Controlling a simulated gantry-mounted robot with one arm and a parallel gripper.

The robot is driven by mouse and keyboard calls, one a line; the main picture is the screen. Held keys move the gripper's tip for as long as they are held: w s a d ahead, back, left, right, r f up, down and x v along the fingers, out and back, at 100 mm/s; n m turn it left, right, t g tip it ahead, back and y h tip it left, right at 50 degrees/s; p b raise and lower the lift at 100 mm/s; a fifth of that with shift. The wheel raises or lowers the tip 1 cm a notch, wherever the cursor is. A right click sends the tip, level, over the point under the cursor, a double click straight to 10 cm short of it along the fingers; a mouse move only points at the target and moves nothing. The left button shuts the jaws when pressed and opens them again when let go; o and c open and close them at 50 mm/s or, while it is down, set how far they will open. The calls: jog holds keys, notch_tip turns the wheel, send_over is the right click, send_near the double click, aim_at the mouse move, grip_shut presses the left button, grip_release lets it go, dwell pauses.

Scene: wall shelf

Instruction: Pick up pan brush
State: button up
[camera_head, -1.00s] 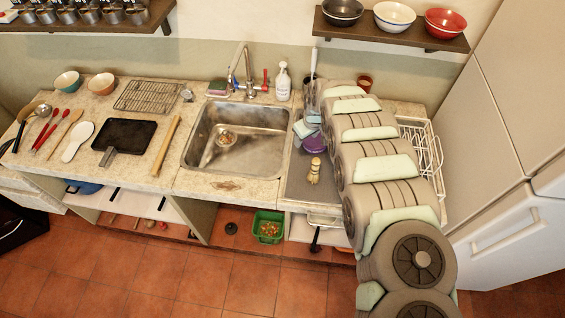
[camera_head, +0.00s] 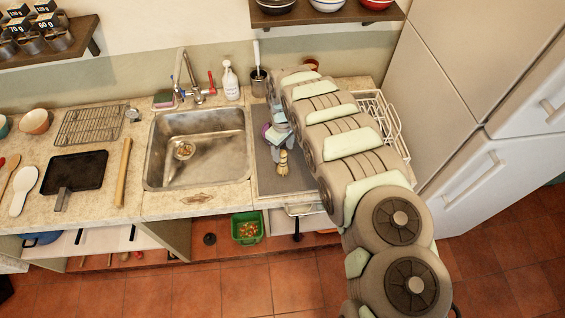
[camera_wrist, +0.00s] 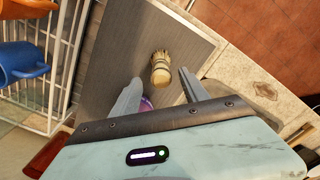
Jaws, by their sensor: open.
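The pan brush (camera_head: 283,163) is a small wooden brush with pale bristles. It lies on the grey drying mat (camera_head: 262,180) right of the sink. In the wrist view the brush (camera_wrist: 161,68) sits just beyond the fingertips, roughly centred between them, with its bristle end pointing away. In the head view my gripper (camera_head: 281,140) is partly hidden by my arm. A purple item (camera_wrist: 147,103) shows beneath the gripper.
The metal sink (camera_head: 150,150) is left of the mat. A white wire rack (camera_wrist: 35,108) with orange and blue mugs (camera_wrist: 22,62) stands at the left of the wrist view. A utensil holder (camera_head: 258,84) and soap bottle (camera_head: 230,82) stand behind.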

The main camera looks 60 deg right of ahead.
aim_at(283, 158)
jog(key=shift+s+a+f+p, duration=0.15)
jog(key=shift+f+p, duration=0.3)
jog(key=shift+f, duration=2.1)
grip_shut()
